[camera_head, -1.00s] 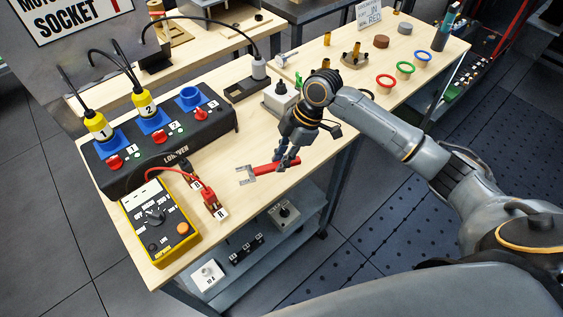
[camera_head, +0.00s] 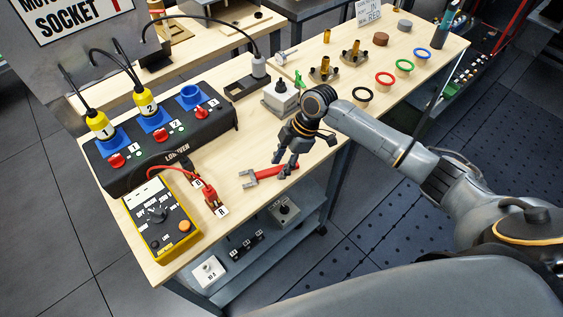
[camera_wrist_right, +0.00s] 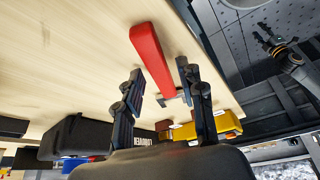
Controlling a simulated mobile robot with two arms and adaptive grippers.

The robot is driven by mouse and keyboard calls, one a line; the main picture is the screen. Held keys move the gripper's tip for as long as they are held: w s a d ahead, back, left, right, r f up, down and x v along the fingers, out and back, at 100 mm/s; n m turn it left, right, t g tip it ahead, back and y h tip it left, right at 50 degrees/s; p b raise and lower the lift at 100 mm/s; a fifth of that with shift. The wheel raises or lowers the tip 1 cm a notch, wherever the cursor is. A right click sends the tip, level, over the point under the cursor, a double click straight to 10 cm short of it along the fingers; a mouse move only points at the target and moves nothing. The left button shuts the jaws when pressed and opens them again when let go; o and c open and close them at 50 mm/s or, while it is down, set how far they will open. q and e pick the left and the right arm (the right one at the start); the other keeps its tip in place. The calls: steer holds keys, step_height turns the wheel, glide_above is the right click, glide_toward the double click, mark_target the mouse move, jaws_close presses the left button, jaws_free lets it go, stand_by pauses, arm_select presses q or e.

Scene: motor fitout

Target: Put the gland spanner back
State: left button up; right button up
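The gland spanner (camera_head: 272,172), with a red handle and a grey open jaw, lies on the wooden bench top near its front edge, jaw pointing left. My right gripper (camera_head: 286,160) is just above the handle. Its fingers also show in the wrist view (camera_wrist_right: 160,80), spread with a gap on both sides of the handle, so it is open.
A black socket box (camera_head: 165,150), a yellow meter (camera_head: 160,222) and red leads (camera_head: 205,190) stand left. A grey box (camera_head: 281,97) stands behind my gripper.

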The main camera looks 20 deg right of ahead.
steer(key=shift+r, duration=0.25)
steer(key=shift+d+r, duration=0.15)
steer(key=shift+r, duration=0.15)
steer(key=b+v, duration=0.1)
steer(key=v, duration=1)
steer(key=shift+b, duration=0.3)
steer(key=shift+r, duration=0.1)
